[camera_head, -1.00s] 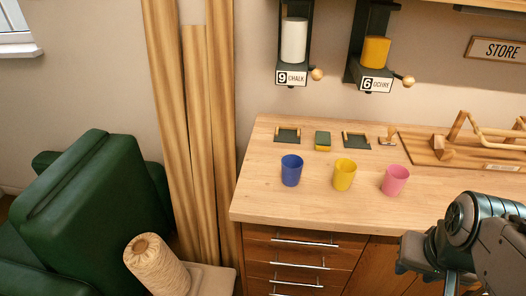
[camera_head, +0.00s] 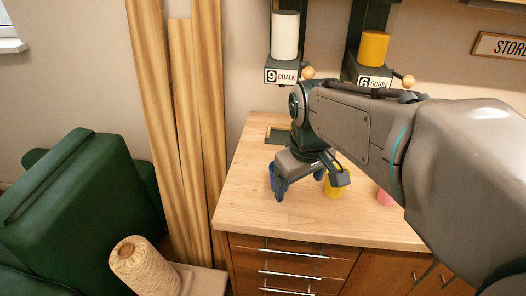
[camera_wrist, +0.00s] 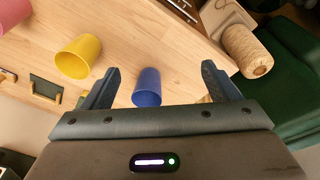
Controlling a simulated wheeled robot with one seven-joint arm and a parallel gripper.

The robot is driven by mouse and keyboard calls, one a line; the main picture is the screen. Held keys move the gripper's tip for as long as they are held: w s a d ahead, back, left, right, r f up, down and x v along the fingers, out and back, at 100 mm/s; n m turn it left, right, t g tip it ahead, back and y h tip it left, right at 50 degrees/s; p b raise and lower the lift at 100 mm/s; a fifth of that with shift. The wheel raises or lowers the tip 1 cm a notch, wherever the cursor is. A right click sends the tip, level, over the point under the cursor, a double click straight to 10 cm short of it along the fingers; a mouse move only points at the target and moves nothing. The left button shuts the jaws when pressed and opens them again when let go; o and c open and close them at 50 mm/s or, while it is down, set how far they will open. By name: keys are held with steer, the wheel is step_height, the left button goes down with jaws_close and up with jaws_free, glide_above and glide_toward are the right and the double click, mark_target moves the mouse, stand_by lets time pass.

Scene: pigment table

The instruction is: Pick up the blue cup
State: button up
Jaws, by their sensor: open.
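The blue cup (camera_wrist: 147,88) stands on the wooden worktop. In the wrist view it lies between my two open fingers, nearer the left one, with its near end close to the gripper body. In the head view the blue cup (camera_head: 272,173) is mostly hidden behind my gripper (camera_head: 310,187), which hangs over the table at the cups. My gripper (camera_wrist: 160,84) is open and holds nothing. I cannot tell how high the fingers are above the cup's rim.
The yellow cup (camera_head: 332,188) stands just right of the blue one, partly hidden by my gripper. The pink cup (camera_head: 384,197) is farther right, mostly behind my arm. The worktop (camera_head: 260,215) is clear at its front left. A twine spool (camera_wrist: 247,52) stands beyond the table edge.

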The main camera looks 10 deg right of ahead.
steer(key=w+r+n+g+b, duration=0.1)
steer(key=w+r+n+g, duration=0.1)
steer(key=w+n, duration=1)
steer(key=shift+m, duration=0.9)
steer(key=shift+w+a+f, duration=0.1)
steer(key=shift+w+f, duration=0.25)
steer(key=shift+f, duration=2)
steer(key=shift+w+a+f, duration=0.1)
steer(key=shift+w+f, duration=0.25)
steer(key=shift+f, duration=2)
steer(key=shift+w+a+f, duration=0.1)
steer(key=shift+w+f, duration=0.25)
steer(key=shift+f, duration=2)
steer(key=c, duration=1)
